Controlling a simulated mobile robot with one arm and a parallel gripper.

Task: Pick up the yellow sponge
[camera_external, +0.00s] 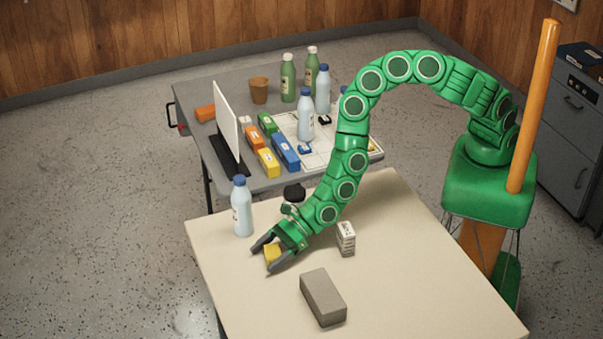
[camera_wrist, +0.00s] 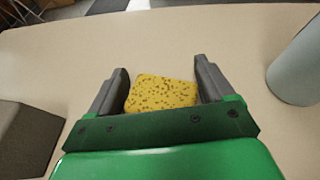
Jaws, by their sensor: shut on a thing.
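The yellow sponge (camera_external: 272,253) is at the beige table's near left part, between the fingers of my gripper (camera_external: 264,259). In the wrist view the sponge (camera_wrist: 161,93) is a speckled yellow block, with one dark finger of my gripper (camera_wrist: 160,72) on each side. My gripper is shut on the sponge. The sponge's near side is hidden behind the green gripper body. I cannot tell whether it rests on the table or is slightly raised.
On the beige table (camera_external: 420,262), a light blue bottle (camera_external: 242,210) stands left of my gripper. A grey block (camera_external: 322,297) lies at the front and a small white printed box (camera_external: 346,240) to the right. A grey table (camera_external: 190,98) behind carries bottles, coloured blocks and a white panel.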

